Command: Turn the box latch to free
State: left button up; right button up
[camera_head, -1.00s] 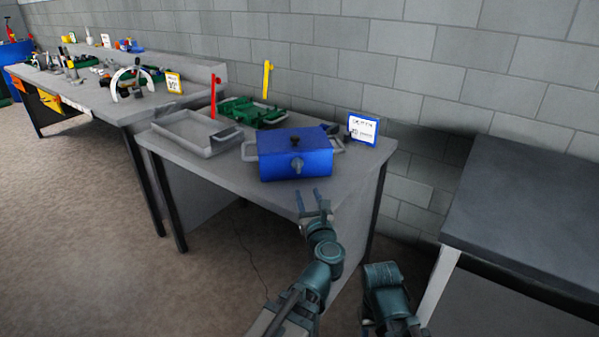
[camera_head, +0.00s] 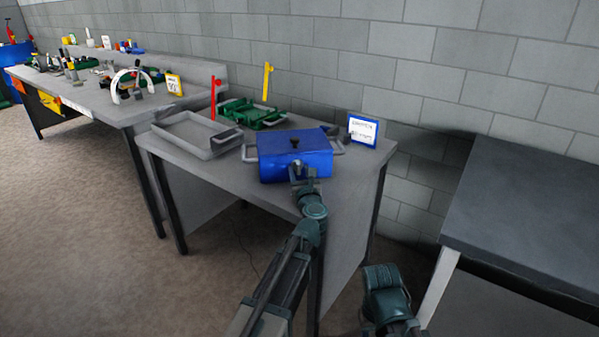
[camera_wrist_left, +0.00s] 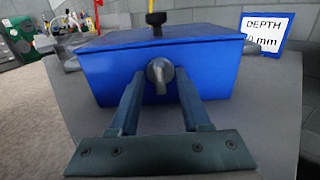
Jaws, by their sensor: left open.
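The blue box (camera_head: 318,158) stands on the grey table, with a black knob (camera_head: 295,142) on its lid. Its grey latch (camera_wrist_left: 159,72) is on the front face and shows in the left wrist view. There it looks roughly upright, with its lower end leaning slightly. My left gripper (camera_wrist_left: 159,84) is open, with one finger on each side of the latch. I cannot tell whether the fingers touch it. In the head view my left gripper (camera_head: 304,172) is in front of the box and hides most of the latch. My right arm shows at the bottom, but its fingers are not visible.
A grey tray (camera_head: 170,121) and a green tray (camera_head: 238,114) lie left of and behind the box. Red (camera_head: 213,98) and yellow (camera_head: 266,82) uprights stand near them. A white sign (camera_head: 363,130) stands right of the box. The table's front left is clear.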

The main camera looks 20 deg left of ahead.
pick_arm(q)
grip_shut()
dwell(0.3)
jog(key=shift+m, duration=0.3)
jog(key=m, duration=0.8)
jog(key=shift+w+d+m, duration=0.1)
jog(key=shift+m, duration=0.2)
jog(key=m, duration=0.4)
jog(key=shift+f, duration=0.15)
jog(key=shift+m, duration=2.5)
